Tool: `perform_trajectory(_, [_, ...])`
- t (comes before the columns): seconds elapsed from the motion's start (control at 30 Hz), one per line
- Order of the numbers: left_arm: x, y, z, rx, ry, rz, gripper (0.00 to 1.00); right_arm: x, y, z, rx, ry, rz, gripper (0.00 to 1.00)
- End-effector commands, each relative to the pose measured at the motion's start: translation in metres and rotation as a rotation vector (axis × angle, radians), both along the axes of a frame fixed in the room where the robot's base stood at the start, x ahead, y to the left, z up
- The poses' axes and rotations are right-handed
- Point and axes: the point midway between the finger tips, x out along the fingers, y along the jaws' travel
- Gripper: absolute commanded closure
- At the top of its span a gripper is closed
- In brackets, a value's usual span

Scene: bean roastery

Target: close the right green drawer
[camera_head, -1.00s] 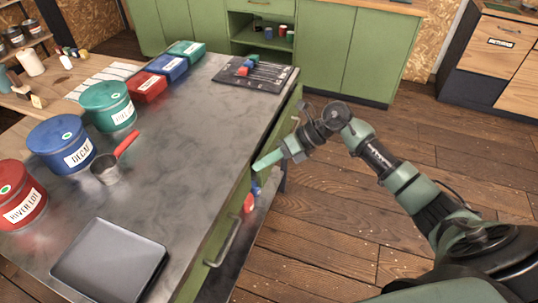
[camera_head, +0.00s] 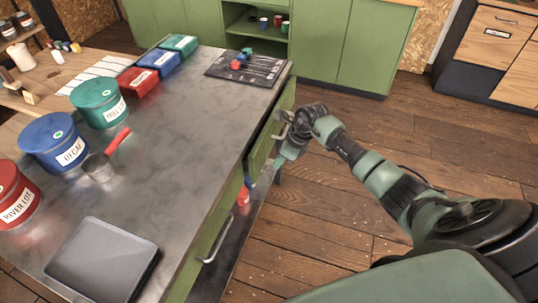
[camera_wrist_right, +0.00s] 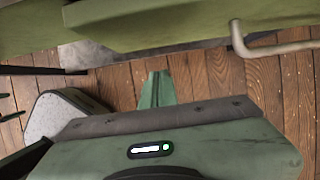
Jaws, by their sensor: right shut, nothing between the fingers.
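The right green drawer (camera_head: 261,150) is the far one on the floor-facing side of the metal-topped counter. It seems to stand out slightly from the counter, but how far is hard to tell. My right gripper (camera_head: 279,161) is beside its front, pointing down and toward it; I cannot tell whether it touches. In the wrist view a green front (camera_wrist_right: 150,18), which seems to be this drawer's, crosses the top with a metal handle (camera_wrist_right: 262,47) at right. The shut, empty fingers (camera_wrist_right: 157,76) show below that front. My left gripper is out of view.
A nearer green drawer with a handle (camera_head: 214,240) is on the same counter side. Tins, a scoop (camera_head: 99,166), a grey tray (camera_head: 103,262) and a dark mat (camera_head: 222,66) lie on the counter. Wooden floor (camera_head: 330,205) is open to the right.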

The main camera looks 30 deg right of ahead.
Motion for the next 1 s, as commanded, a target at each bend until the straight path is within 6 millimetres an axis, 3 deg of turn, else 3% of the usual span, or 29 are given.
perform_trajectory(0.03, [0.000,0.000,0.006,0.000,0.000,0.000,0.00,0.011,0.008,0.008,0.006,-0.008,0.001,1.00])
perform_trajectory(0.2, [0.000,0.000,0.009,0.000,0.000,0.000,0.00,0.024,0.019,0.006,0.003,-0.008,0.000,1.00])
perform_trajectory(0.63, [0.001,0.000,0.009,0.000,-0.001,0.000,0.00,0.028,0.022,0.005,0.001,-0.007,0.001,1.00])
perform_trajectory(1.0, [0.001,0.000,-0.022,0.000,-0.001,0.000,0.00,0.060,0.050,0.002,0.004,-0.009,0.002,1.00])
